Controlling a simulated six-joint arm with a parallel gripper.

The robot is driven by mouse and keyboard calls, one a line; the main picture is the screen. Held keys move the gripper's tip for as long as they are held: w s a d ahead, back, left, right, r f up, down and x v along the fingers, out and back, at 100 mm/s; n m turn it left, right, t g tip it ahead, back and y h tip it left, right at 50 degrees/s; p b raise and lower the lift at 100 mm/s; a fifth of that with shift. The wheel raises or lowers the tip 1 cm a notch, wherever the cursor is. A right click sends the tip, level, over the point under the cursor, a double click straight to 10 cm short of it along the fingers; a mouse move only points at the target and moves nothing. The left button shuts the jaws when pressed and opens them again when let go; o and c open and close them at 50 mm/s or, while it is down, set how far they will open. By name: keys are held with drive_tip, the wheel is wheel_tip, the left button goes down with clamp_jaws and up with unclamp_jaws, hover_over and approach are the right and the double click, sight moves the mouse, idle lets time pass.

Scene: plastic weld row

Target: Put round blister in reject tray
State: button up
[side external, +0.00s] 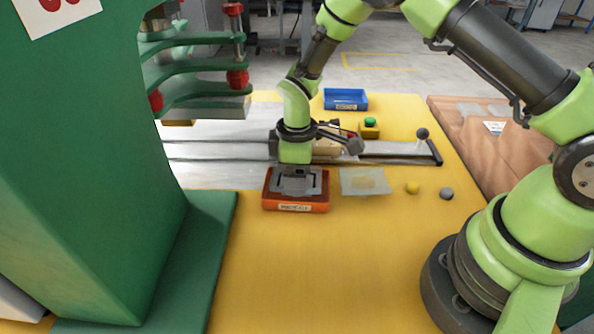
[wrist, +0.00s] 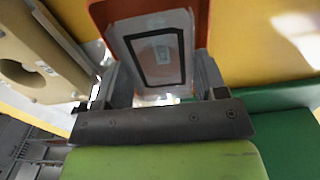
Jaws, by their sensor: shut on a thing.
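The orange tray (side external: 297,206) with a printed label on its front stands on the yellow table. It also shows at the top of the wrist view (wrist: 98,12). My gripper (side external: 297,181) points down, right over this tray and low. In the wrist view my gripper (wrist: 155,88) is shut on a clear, pale blister (wrist: 122,52) with a dark rectangular outline showing on or through it. Whether the blister touches the tray floor is hidden.
Another clear sheet or blister (side external: 364,182) lies just right of the tray, near a yellow knob (side external: 412,188) and a grey knob (side external: 447,194). The green press (side external: 90,150) rises at left. The front table is clear.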

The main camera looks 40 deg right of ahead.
drive_tip(key=shift+f, duration=0.1)
drive_tip(key=o, duration=0.8)
wheel_tip(320, 180, up, 13)
wheel_tip(320, 180, up, 6)
drive_tip(key=r+m+t, duration=0.1)
drive_tip(key=m+t, duration=0.1)
drive_tip(key=m, duration=0.1)
hover_over(312, 187)
drive_tip(key=s+r+m+t, duration=0.1)
drive_tip(key=s+r+m, duration=0.1)
drive_tip(key=s, duration=0.3)
drive_tip(key=s+d+r+m+t+y, duration=0.1)
drive_tip(key=s+r+m+t, duration=0.1)
drive_tip(key=s, duration=0.4)
drive_tip(key=s+r+m+t+y, duration=0.1)
drive_tip(key=s+r+m+t, duration=0.1)
drive_tip(key=s+r+m, duration=0.2)
drive_tip(key=shift+s+d+m, duration=0.25)
drive_tip(key=shift+s+m, duration=0.45)
drive_tip(key=shift+s, duration=0.5)
